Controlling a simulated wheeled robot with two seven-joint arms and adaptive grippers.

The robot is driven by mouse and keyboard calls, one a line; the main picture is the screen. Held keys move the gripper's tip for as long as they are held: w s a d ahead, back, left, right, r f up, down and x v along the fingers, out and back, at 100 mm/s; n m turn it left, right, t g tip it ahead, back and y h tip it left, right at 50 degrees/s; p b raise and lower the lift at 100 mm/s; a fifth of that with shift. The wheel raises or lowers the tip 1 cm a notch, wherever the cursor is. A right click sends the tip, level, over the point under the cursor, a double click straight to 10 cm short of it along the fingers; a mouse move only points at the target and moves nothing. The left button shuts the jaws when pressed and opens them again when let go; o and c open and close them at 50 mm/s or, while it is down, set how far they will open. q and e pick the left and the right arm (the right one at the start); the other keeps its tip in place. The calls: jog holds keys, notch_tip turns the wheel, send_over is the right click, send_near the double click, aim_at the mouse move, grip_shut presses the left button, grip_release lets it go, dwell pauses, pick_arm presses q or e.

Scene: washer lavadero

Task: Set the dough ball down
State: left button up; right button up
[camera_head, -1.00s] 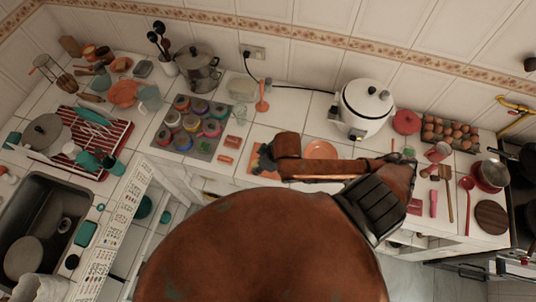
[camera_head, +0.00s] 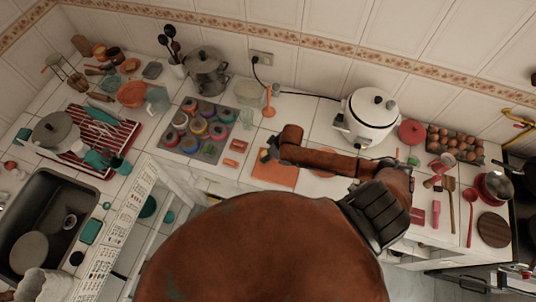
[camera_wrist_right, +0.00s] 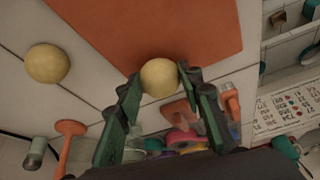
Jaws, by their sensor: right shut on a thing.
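A pale yellow dough ball (camera_wrist_right: 159,77) is between the fingertips of my right gripper (camera_wrist_right: 160,82) in the wrist view. The gripper is shut on it. The ball overlaps the edge of a flat orange board (camera_wrist_right: 165,28); I cannot tell whether it touches it. In the head view my right gripper (camera_head: 270,150) is small and dark at the back edge of the orange board (camera_head: 275,175), and the ball is not clear there. A second dough ball (camera_wrist_right: 47,63) lies on the white tiles beside the board. My left gripper is not in view.
A white rice cooker (camera_head: 369,115) stands to the right behind my forearm. An orange plate (camera_head: 322,160) is partly hidden under my arm.

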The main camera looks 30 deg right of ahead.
jog(key=shift+f, duration=0.3)
jog(key=shift+f, duration=0.1)
jog(key=o, duration=1.2)
jog(key=shift+c, duration=0.2)
jog(key=v, duration=1.2)
jog(key=shift+b, duration=0.35)
